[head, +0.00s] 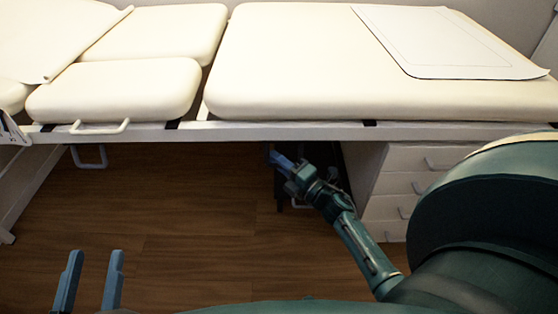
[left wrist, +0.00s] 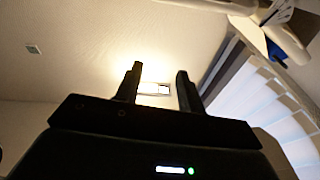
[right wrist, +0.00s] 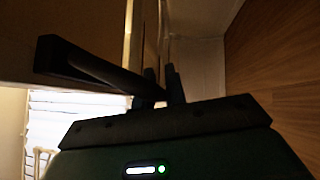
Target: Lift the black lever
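A black bar that looks like the black lever (right wrist: 88,68) slants across the right wrist view. Its blunt near end is at the left, and its thin end reaches the fingers. My right gripper (right wrist: 161,85) has its two fingers close together with a narrow gap. The bar overlaps the left finger, and I cannot tell whether it is held. In the head view my right gripper (head: 280,162) reaches under the table edge, and the lever is not clear there. My left gripper (head: 88,280) is open and empty at the lower left. It also shows open in the left wrist view (left wrist: 158,85).
A cream padded exam table (head: 310,95) spans the back, with a white frame rail (head: 250,132). A white drawer cabinet (head: 410,158) stands under it, right of my right gripper. A white handle loop (head: 90,163) hangs at the left. The wooden floor (head: 170,215) is open.

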